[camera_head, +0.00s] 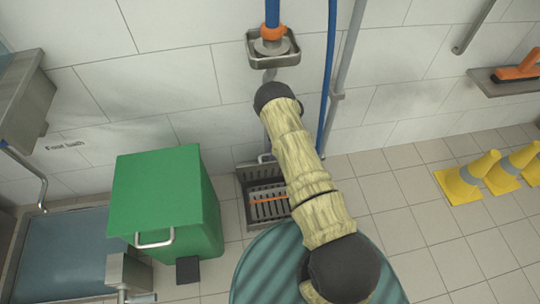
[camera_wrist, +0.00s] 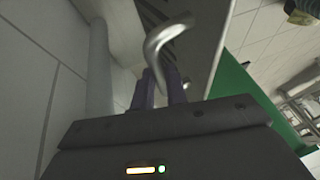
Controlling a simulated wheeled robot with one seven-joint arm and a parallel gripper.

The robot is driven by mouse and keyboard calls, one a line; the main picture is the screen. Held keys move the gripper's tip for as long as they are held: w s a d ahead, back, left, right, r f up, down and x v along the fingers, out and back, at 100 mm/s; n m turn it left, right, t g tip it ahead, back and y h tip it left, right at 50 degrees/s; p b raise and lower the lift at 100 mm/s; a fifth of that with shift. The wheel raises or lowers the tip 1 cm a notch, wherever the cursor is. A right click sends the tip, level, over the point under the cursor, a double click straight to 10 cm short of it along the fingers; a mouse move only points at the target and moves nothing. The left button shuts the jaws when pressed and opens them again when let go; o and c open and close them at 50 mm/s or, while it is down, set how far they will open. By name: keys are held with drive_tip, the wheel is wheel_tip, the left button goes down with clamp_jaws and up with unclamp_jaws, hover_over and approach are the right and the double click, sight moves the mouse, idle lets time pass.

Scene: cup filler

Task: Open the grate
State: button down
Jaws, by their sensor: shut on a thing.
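The slotted metal grate (camera_head: 268,208) is in a dark metal frame low by the wall, just right of the green bin, with an orange bar across it. My arm covers its right part, and I cannot tell how far it is raised. A pale bent handle shows at its top edge (camera_head: 265,157). In the wrist view my gripper's dark fingers (camera_wrist: 160,82) are shut on a bent metal handle (camera_wrist: 160,45), with a dark slotted panel behind it. In the head view my gripper is hidden behind my arm.
The green bin (camera_head: 168,195) stands close on the left and also shows in the wrist view (camera_wrist: 245,95). A blue foot bath (camera_head: 62,255) lies farther left. A blue hose (camera_head: 327,80) hangs on the wall. Yellow cones (camera_head: 470,178) stand right, with clear tiled floor before them.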

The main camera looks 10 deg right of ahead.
drive_tip(key=shift+s+d+f, duration=0.1)
drive_tip(key=shift+d+f, duration=0.1)
drive_tip(key=shift+d, duration=0.15)
drive_tip(key=c, duration=1.4)
unclamp_jaws()
drive_tip(key=shift+a, duration=0.15)
drive_tip(key=shift+a+r, duration=0.1)
drive_tip(key=shift+r, duration=0.1)
